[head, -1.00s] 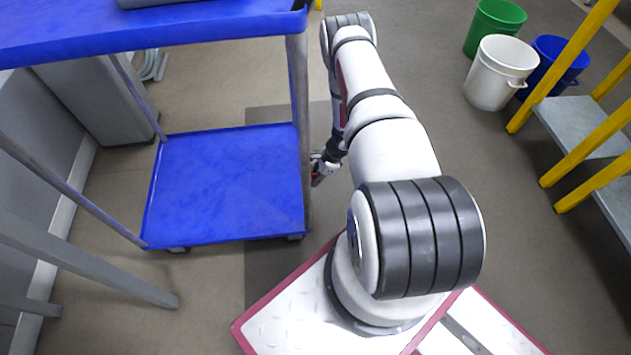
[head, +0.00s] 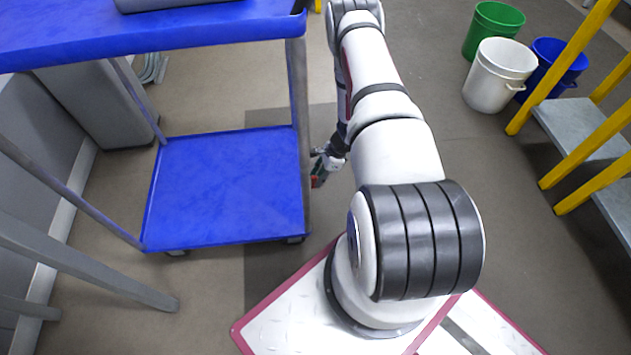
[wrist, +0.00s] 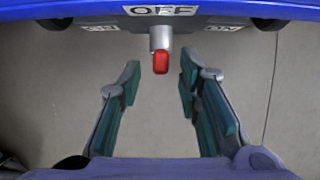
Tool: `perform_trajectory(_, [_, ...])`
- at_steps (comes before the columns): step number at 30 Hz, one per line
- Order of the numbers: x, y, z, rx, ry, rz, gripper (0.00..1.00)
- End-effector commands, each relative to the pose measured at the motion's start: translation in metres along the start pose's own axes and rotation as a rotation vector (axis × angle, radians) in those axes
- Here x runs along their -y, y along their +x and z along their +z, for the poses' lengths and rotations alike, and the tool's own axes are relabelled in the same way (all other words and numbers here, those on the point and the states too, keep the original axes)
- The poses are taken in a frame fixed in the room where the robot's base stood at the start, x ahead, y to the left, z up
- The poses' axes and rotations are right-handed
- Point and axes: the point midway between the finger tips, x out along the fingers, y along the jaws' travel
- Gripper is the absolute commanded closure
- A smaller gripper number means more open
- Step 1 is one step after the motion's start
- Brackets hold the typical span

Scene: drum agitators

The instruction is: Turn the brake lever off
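The brake lever (wrist: 161,62) shows in the wrist view as a red tip on a grey stem, below the edge of the blue cart. A label reading OFF (wrist: 162,10) is on the cart edge above it. My gripper (wrist: 158,72) is open, with its two green-padded fingers apart, one to each side of the lever tip. The tip lies around the level of the fingertips, and no contact shows. In the head view my gripper (head: 319,180) is low beside the right side of the blue cart (head: 222,190). The lever cannot be made out there.
The cart's upper shelf (head: 200,35) and grey corner post (head: 299,110) stand left of my arm. A white bucket (head: 497,78), a green bucket (head: 494,28), a blue bucket (head: 552,65) and yellow-railed steps (head: 580,125) are at the right. Floor between is clear.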

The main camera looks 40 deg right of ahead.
Motion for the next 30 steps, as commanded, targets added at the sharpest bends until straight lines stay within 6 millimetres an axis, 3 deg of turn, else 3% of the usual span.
perform_trajectory(6, [0.0, -0.047, 0.0, -0.001, 0.001, -0.002, 0.68])
perform_trajectory(12, [0.0, -0.073, 0.001, 0.001, -0.001, 0.001, 0.68])
perform_trajectory(30, [-0.002, -0.081, 0.0, 0.001, -0.001, 0.003, 0.68])
